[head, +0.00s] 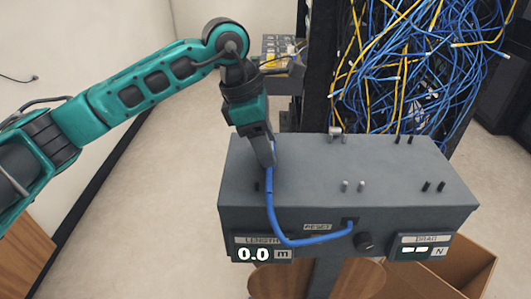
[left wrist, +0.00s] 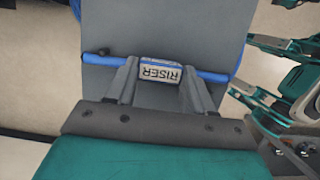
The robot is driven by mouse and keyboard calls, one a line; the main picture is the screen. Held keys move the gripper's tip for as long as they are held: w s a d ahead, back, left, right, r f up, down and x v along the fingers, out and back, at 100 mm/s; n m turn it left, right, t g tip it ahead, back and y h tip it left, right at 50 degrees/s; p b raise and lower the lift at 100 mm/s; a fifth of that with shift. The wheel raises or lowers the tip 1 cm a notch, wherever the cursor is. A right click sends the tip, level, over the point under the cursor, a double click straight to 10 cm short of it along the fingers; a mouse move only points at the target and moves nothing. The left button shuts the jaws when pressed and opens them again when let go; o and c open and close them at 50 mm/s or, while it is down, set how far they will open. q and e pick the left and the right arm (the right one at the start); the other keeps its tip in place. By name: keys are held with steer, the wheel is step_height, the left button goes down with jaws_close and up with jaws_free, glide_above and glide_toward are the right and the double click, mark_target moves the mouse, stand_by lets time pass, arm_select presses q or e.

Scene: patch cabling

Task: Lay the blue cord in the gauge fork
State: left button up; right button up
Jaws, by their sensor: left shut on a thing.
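My left gripper (head: 269,162) is shut on the blue cord (head: 271,205) above the left part of a grey gauge box (head: 300,160). From the gripper the cord hangs over the front face and curves right into a dark opening. In the left wrist view the cord (left wrist: 213,77) runs across both fingers, with a RISER label (left wrist: 159,74) between them. Pairs of short pegs stand on the box top, including a grey pair (head: 353,186) and a dark pair (head: 434,186). I cannot tell which is the gauge fork. My right gripper (left wrist: 240,66) shows only in the left wrist view, fingers apart, empty.
The length display (head: 262,254) reads 0.0 m; the drag display (head: 420,249) shows dashes. A rack full of blue and yellow cables (head: 410,60) stands behind. An open cardboard box (head: 465,268) is at lower right.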

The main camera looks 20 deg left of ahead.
arm_select(q)
steer(key=shift+s+r+p, duration=0.1)
steer(key=shift+r+p, duration=1.05)
steer(key=shift+r, duration=0.6)
stand_by(0.5)
